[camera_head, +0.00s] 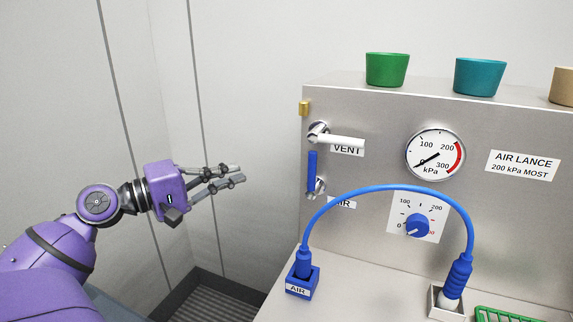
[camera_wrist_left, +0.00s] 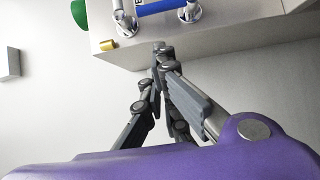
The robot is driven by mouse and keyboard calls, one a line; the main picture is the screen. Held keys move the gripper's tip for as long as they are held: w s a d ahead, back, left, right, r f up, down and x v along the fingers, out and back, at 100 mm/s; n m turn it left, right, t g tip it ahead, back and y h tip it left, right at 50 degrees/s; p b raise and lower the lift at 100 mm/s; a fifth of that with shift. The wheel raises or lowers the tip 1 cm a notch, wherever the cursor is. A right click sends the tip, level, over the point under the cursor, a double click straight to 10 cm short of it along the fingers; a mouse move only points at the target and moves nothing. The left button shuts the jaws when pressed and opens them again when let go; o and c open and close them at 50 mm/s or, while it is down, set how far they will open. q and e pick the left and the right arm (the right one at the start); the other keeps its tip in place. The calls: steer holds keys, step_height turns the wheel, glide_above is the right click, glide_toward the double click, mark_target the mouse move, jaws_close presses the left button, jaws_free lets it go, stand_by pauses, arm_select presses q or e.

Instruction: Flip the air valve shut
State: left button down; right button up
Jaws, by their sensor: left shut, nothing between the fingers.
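The air valve's blue lever (camera_head: 312,172) is on the left part of the grey panel and stands upright above its metal pivot, beside the partly hidden AIR label (camera_head: 342,203). It also shows at the top of the left wrist view (camera_wrist_left: 155,7). My left gripper (camera_head: 241,174) is shut and empty, out to the left of the panel at about the lever's height in the picture, with a clear gap between them. In the left wrist view its fingertips (camera_wrist_left: 163,52) are together, below the lever in the picture. My right gripper is not in view.
The white VENT lever (camera_head: 342,143) lies level just above the blue lever. A brass piece (camera_head: 304,108) sits on the panel's left edge. A blue hose (camera_head: 385,188) arches from the AIR block (camera_head: 302,283) to a socket at right. The gauge (camera_head: 435,154) reads low.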

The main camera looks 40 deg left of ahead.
mark_target(314, 172)
arm_select(q)
steer(key=s+d+p+x, duration=0.1)
steer(key=d+p+x, duration=0.1)
steer(key=x, duration=1.1)
steer(key=shift+d+f+p, duration=0.15)
steer(key=shift+d+p, duration=0.15)
steer(key=shift+p, duration=0.35)
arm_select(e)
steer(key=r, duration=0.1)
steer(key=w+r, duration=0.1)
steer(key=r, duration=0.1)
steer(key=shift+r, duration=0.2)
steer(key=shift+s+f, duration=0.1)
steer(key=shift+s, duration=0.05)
arm_select(q)
steer(key=shift+w, duration=0.15)
